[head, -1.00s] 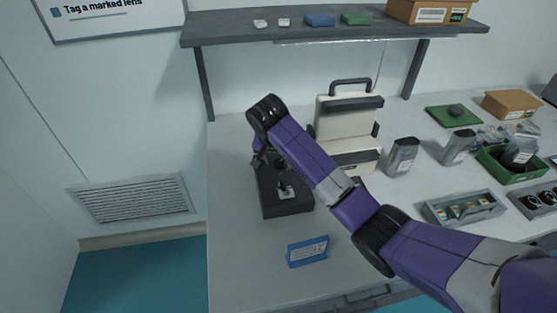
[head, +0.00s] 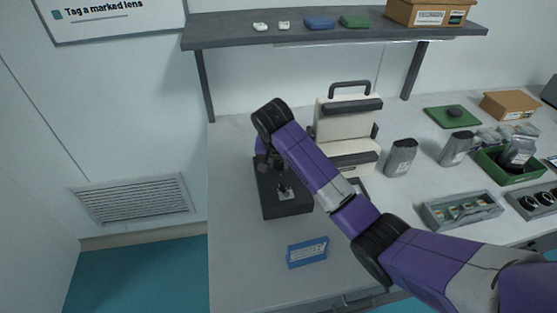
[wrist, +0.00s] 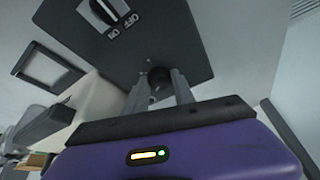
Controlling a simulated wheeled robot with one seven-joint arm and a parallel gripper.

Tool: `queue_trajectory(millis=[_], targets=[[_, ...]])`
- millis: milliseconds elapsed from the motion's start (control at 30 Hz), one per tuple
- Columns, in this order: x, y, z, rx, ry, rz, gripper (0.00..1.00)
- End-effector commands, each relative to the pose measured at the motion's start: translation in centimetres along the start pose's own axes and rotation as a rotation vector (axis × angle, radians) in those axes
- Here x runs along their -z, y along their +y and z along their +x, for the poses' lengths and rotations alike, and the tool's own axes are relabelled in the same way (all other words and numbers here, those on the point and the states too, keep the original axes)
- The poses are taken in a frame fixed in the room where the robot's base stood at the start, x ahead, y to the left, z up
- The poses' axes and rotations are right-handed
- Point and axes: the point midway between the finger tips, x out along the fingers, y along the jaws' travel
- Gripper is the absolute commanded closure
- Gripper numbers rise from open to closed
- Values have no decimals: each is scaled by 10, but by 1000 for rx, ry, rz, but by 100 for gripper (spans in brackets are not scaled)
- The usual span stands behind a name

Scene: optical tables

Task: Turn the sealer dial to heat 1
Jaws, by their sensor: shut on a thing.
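The black control box (head: 288,206) sits on the left part of the table, beside the cream sealer (head: 347,128) with its dark handle. In the wrist view the box's dark top face (wrist: 185,40) carries a switch (wrist: 103,12) marked ON and OFF. A round dark dial (wrist: 158,76) stands near the box's edge. My gripper (wrist: 160,90) is shut on the dial, one finger on each side. In the head view my gripper (head: 265,160) is at the far end of the box, mostly hidden behind my purple arm. The dial's heat marks and pointer cannot be read.
Grey pouches (head: 401,157), a grey tray (head: 462,210) and a green bin (head: 512,168) are to the right. A shelf (head: 340,34) runs above the table. The table's front left is clear.

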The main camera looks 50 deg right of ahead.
Motion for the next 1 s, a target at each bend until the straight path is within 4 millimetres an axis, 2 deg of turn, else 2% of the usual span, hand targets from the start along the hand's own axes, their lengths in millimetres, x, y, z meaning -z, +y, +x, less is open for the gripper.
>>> queue_trajectory(millis=[700,1000], targets=[[2,4,-2,244,-1,-583,100],[3,4,-1,321,1,-770,100]])
